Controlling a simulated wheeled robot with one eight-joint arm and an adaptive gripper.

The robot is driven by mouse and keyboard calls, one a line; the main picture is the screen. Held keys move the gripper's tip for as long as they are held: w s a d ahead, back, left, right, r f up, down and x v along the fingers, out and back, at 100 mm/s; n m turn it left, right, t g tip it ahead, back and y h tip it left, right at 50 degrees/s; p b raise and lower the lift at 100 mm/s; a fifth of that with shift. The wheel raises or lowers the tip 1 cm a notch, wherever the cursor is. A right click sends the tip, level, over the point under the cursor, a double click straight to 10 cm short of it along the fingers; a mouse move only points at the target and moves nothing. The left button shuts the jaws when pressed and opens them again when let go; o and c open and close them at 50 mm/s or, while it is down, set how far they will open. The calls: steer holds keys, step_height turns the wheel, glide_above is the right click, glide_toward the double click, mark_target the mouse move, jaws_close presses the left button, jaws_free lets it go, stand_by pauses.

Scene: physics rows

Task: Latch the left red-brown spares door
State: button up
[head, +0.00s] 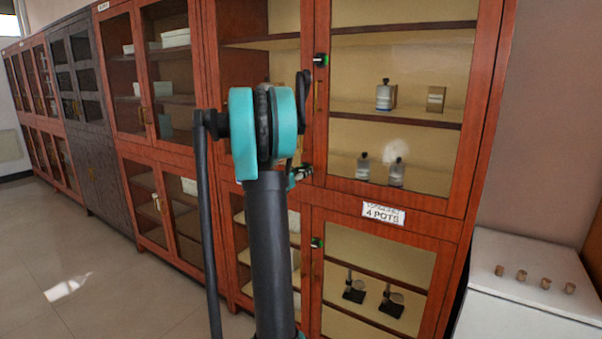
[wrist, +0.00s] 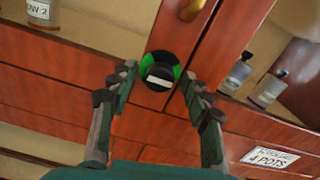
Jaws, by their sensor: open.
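The red-brown cabinet has a glazed left door (head: 233,85), partly hidden behind my arm, and a glazed right door (head: 401,105). In the wrist view a round black latch knob (wrist: 158,72) with green segments and a white bar lies near the seam where the doors meet. The white bar lies roughly level, slightly tilted. My gripper (wrist: 160,80) is open, with one finger on each side of the knob and nothing held. In the head view the gripper (head: 298,176) is mostly hidden behind my teal arm joint. Whether the fingers touch the knob is unclear.
Another latch knob (head: 320,59) is higher up and one (head: 317,243) lower down. A brass handle (wrist: 195,9) is near the knob. A "4 POTS" sign (head: 383,213) hangs below the right door. A white cabinet (head: 528,291) stands right; open floor (head: 80,265) lies left.

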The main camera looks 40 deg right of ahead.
steer(key=shift+c, duration=0.6)
jaws_close()
steer(key=shift+m, duration=0.4)
steer(key=m, duration=0.3)
steer(key=shift+m, duration=0.4)
steer(key=m, duration=0.9)
steer(key=shift+m, duration=2.3)
